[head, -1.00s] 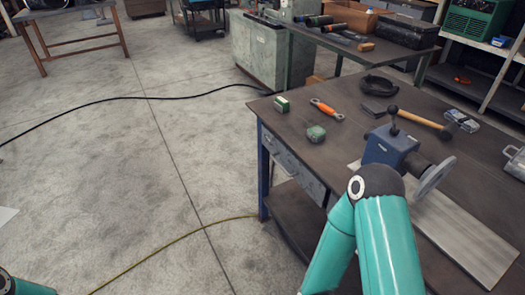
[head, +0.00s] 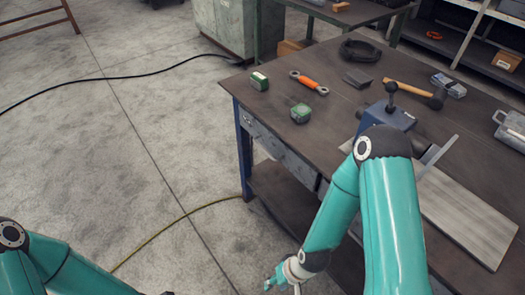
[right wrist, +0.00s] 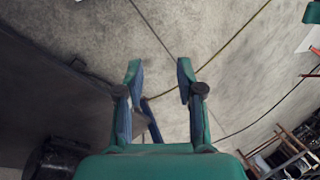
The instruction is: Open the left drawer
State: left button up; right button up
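The workbench (head: 330,80) has a dark top and blue legs. Its left drawer (head: 275,145) is a grey front panel under the near left edge and looks closed. A second grey front to its right is mostly hidden by my right arm. My right gripper (head: 283,277) is low in front of the bench, apart from the drawer, partly cut off by the frame's bottom edge. In the right wrist view my right gripper (right wrist: 158,76) is open and empty, with floor beyond its fingers. My left arm shows at lower left, but its gripper is out of frame.
A yellow cable (head: 180,217) crosses the floor.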

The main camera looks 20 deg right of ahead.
jog(key=w+d+f+m+t+b, duration=0.2)
jog(key=w+f+t+b, duration=0.1)
jog(key=w, duration=0.3)
jog(key=m+t+h+b, duration=0.5)
jog(key=m+t+b, duration=0.8)
jog(key=m, duration=0.3)
send_near(264, 150)
jog(key=w, duration=0.3)
jog(key=w+f, duration=0.1)
jog(key=w, duration=0.6)
jog(key=shift+w+d+f+p, duration=0.1)
jog(key=shift+d+f+p, duration=0.2)
jog(key=shift+f, duration=0.05)
grip_shut()
